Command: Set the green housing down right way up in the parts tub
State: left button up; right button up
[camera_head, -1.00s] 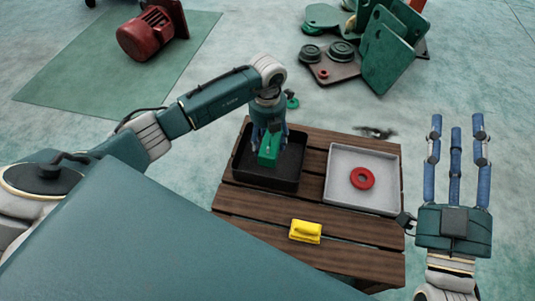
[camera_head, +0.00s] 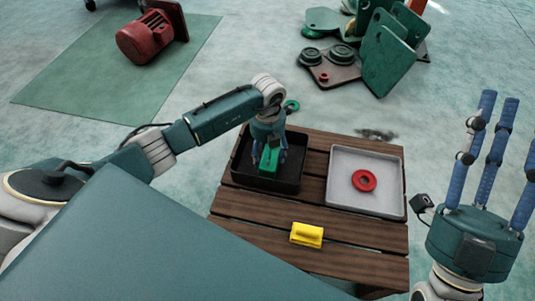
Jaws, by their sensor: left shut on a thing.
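The green housing (camera_head: 269,160) is in my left gripper (camera_head: 269,152), which points down inside the black tub (camera_head: 262,184) on the left of the slatted wooden table. The fingers are shut around the housing and hide part of it. Its lower end is at or near the tub floor; I cannot tell whether it touches, and its way up is hard to make out. My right gripper (camera_head: 497,165) is open and empty, fingers pointing up, at the right of the view.
A grey-white tray (camera_head: 340,196) with a red ring (camera_head: 364,180) stands on the wooden table (camera_head: 262,215), right of the black tub. A yellow part (camera_head: 306,234) lies near the table's front. Green plates (camera_head: 388,60) and a red motor (camera_head: 148,37) are on the floor behind.

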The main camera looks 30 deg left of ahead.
aim_at(267, 152)
jog(key=shift+s+r, duration=0.15)
pick_arm(q)
jog(key=o, duration=1.6)
jog(key=shift+f, duration=0.1)
jog(key=shift+o, duration=0.2)
pick_arm(e)
jog(key=shift+s+r, duration=0.1)
pick_arm(q)
jog(key=shift+r, duration=0.2)
notch_tip(267, 152, up, 5)
jog(key=shift+r+p, duration=0.15)
jog(key=shift+p, duration=0.85)
notch_tip(267, 152, up, 7)
jog(key=p, duration=0.1)
jog(key=shift+f+p, duration=0.2)
jog(key=shift+p, duration=0.2)
pick_arm(e)
jog(key=w+f+g+h, duration=0.2)
jog(key=f+g, duration=0.3)
jog(key=f, duration=0.4)
jog(key=w+f+g+h, duration=0.1)
jog(key=w+f+g, duration=0.3)
jog(key=f, duration=0.6)
jog(key=shift+w+d+g+h, duration=0.25)
jog(key=shift+w+g+h, duration=0.15)
jog(key=shift+w, duration=0.3)
